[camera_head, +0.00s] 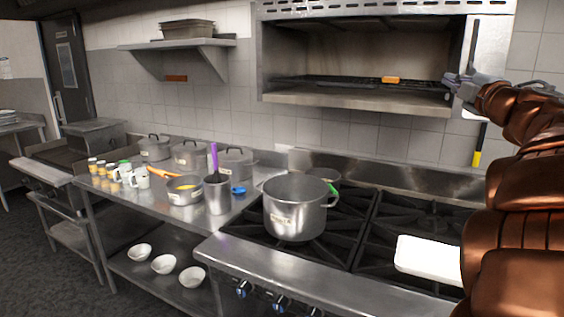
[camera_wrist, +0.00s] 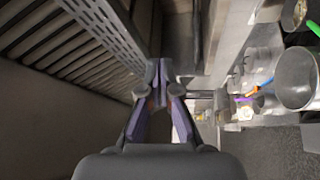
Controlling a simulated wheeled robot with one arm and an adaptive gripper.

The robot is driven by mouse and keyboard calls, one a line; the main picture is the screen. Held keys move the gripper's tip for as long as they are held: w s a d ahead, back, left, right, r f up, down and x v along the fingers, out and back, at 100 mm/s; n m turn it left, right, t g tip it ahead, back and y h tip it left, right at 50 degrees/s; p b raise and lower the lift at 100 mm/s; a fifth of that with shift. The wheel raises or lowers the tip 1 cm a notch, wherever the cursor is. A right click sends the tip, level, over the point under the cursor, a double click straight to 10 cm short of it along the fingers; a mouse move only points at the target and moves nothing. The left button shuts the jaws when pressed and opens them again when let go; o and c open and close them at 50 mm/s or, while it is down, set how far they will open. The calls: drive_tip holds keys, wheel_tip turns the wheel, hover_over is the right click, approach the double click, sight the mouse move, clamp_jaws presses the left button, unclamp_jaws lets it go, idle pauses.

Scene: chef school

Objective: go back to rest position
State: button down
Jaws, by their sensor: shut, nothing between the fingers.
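My gripper (camera_head: 460,80) is at the right of the head view, raised in front of the right end of the steel oven-like shelf unit (camera_head: 360,101). In the wrist view my gripper (camera_wrist: 158,66) points forward with its fingertips together and nothing between them. My copper-coloured arm fills the right edge of the head view. The fingertips look small in the head view, and I cannot tell there whether they touch the unit.
A large steel pot (camera_head: 296,208) stands on the black stove grates (camera_head: 345,235). A white board (camera_head: 427,257) lies on the right grates. Pots, jars and a purple-handled tool (camera_head: 214,160) crowd the steel counter (camera_head: 110,205). An orange item (camera_head: 390,80) sits inside the unit.

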drive_tip(key=s+d+f+m+g+h, duration=0.4)
drive_tip(key=s+d+f+m+h, duration=0.3)
drive_tip(key=m+h, duration=0.45)
drive_tip(key=s+a+f+m+g+y, duration=0.1)
drive_tip(key=s+f+m+g, duration=0.25)
drive_tip(key=f, duration=0.35)
drive_tip(key=s+a+f+m+g+y, duration=0.1)
drive_tip(key=s+f+m+g, duration=0.25)
drive_tip(key=f, duration=0.45)
drive_tip(key=s+a+f+g+y, duration=0.5)
drive_tip(key=s+a+f, duration=0.85)
drive_tip(key=f, duration=0.45)
drive_tip(key=s+a+f+g+y, duration=0.1)
drive_tip(key=s+a+f+g, duration=0.2)
drive_tip(key=s+a, duration=0.2)
drive_tip(key=s+a+f+n+g+y, duration=0.1)
drive_tip(key=s+a, duration=0.4)
drive_tip(key=s, duration=0.6)
wheel_tip(320, 180, down, 2)
drive_tip(key=shift+s+a+g+y, duration=0.25)
drive_tip(key=shift+g+y, duration=0.3)
drive_tip(key=shift+g, duration=0.35)
drive_tip(key=shift+d, duration=0.1)
